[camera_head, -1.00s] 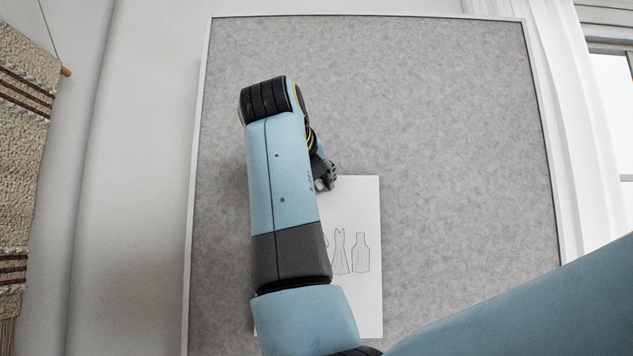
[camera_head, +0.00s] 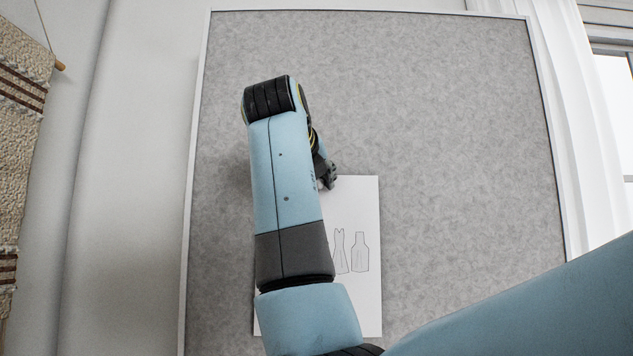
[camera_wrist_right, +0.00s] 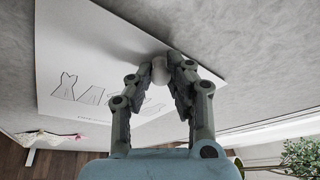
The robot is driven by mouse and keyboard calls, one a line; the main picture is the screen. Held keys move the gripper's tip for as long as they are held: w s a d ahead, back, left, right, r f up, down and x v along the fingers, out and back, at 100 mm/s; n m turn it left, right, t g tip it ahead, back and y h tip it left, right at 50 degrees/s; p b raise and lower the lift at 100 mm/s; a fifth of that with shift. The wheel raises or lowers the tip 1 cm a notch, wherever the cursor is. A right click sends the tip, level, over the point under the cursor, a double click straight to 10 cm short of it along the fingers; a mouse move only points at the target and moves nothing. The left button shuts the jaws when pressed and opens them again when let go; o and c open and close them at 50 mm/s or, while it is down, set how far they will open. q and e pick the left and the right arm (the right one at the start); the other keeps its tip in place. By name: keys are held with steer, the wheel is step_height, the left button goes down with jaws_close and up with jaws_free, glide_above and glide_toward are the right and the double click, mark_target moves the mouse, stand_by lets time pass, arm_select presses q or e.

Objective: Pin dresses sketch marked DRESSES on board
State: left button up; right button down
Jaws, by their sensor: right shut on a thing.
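The dresses sketch (camera_head: 360,300) is a white sheet with line-drawn dresses, lying flat against the grey board (camera_head: 450,150). In the head view my right arm covers its left part. The sketch also shows in the right wrist view (camera_wrist_right: 75,50), with several dress outlines and small print too small to read. My right gripper (camera_head: 328,178) is at the sheet's top edge. In the right wrist view the gripper (camera_wrist_right: 163,75) is shut on a small round whitish pin (camera_wrist_right: 160,70), held at the sheet by the board. My left gripper is not in view.
The board has a white frame (camera_head: 192,180) and is otherwise bare where visible. A woven wall hanging (camera_head: 20,130) is at the far left. A white curtain (camera_head: 580,130) and window are at the right. A plant (camera_wrist_right: 300,158) shows in the right wrist view.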

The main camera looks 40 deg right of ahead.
mark_target(316, 130)
steer(key=shift+w+d, duration=0.1)
steer(key=c, duration=1.2)
jaws_free()
step_height(316, 130, up, 10)
steer(key=shift+r, duration=0.1)
